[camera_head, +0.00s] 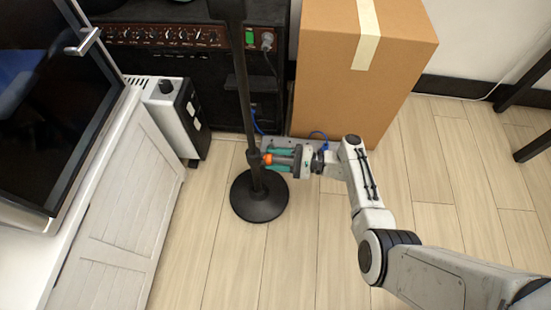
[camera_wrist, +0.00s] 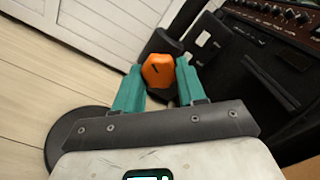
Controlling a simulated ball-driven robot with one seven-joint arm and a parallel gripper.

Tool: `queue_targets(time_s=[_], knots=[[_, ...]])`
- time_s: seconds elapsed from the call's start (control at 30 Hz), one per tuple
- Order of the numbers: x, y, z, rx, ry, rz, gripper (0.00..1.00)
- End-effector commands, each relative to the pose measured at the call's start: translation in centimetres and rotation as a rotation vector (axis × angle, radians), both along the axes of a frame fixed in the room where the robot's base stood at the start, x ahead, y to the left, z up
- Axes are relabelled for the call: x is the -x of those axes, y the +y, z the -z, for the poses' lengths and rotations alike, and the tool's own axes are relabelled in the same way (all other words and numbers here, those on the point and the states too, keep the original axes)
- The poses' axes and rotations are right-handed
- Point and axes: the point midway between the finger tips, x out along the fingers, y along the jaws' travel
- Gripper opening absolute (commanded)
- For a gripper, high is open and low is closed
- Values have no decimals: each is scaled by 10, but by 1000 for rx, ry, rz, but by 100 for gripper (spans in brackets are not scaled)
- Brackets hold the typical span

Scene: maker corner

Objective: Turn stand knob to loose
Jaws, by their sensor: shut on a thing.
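The stand is a black pole (camera_head: 243,95) rising from a round black base (camera_head: 259,204) on the floor. Its orange knob (camera_head: 267,159) sticks out to the right of the pole, low above the base. My gripper (camera_head: 278,158) reaches in from the right, with its teal fingers around the knob. In the wrist view the orange knob (camera_wrist: 159,69) sits between the two fingertips of my gripper (camera_wrist: 160,78), which are closed on its sides. A dark mark shows on the knob's face. Part of the base (camera_wrist: 62,135) shows at the left there.
A cardboard box (camera_head: 350,80) stands behind my gripper at the right. A black amplifier (camera_head: 190,60) stands behind the pole. A white and black box (camera_head: 177,118) and a white cabinet (camera_head: 115,215) are at the left. The floor in front of the base is clear.

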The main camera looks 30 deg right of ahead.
Motion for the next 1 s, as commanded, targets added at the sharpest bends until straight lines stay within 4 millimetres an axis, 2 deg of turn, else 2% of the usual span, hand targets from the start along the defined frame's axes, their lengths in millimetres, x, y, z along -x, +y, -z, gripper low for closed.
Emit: queue_targets(time_s=[1.0], knots=[[1, 0, 1, 567, -778, -1, 10]])
